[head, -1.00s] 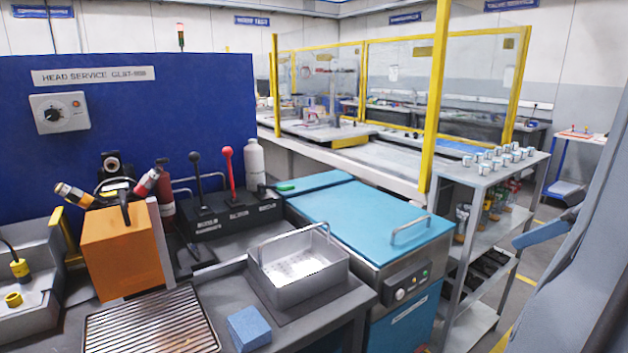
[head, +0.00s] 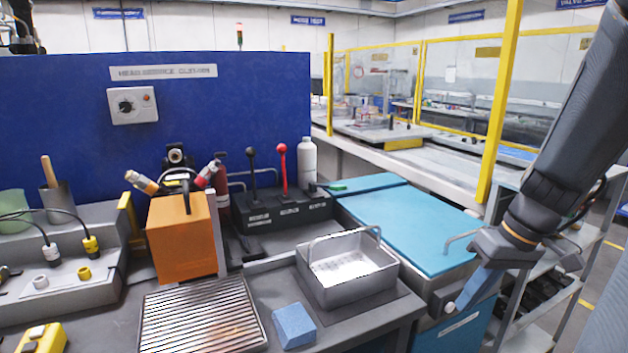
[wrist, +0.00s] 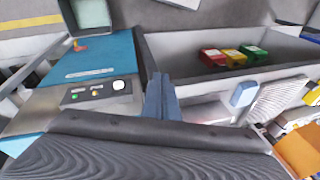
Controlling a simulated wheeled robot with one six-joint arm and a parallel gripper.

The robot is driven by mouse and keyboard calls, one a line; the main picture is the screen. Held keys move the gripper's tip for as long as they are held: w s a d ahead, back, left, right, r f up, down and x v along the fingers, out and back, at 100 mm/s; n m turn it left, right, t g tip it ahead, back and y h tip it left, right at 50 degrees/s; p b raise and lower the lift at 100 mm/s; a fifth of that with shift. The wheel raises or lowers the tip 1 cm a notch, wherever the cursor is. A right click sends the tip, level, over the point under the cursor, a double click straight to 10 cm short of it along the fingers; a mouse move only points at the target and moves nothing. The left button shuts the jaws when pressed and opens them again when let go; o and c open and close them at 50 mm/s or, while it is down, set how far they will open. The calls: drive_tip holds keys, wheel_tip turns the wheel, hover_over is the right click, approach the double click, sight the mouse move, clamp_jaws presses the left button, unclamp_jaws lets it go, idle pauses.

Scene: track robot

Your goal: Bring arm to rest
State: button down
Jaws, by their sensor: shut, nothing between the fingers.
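My gripper (head: 474,292) hangs at the right of the head view, at the end of my dark arm, with its blue fingers pointing down and to the left. It is in front of the right part of the blue-lidded machine. In the wrist view my gripper (wrist: 162,97) shows its blue fingers together at the centre. Nothing is held between them.
A metal basket (head: 345,268) and a blue block (head: 294,325) stand on the bench left of my gripper. The blue-lidded machine (head: 405,225) is behind it. An orange box (head: 181,238) and a ribbed tray (head: 203,318) are further left. Shelving stands at the right.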

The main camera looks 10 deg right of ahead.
drive_tip(key=s+a+f+h, duration=0.1)
drive_tip(key=a+f, duration=0.1)
drive_tip(key=a, duration=0.6)
drive_tip(key=s+a+f+m+g+h, duration=0.1)
drive_tip(key=a+f+h, duration=0.1)
drive_tip(key=a, duration=0.6)
drive_tip(key=shift+s+a+f, duration=0.25)
drive_tip(key=shift+a+f, duration=0.1)
drive_tip(key=shift+f, duration=0.1)
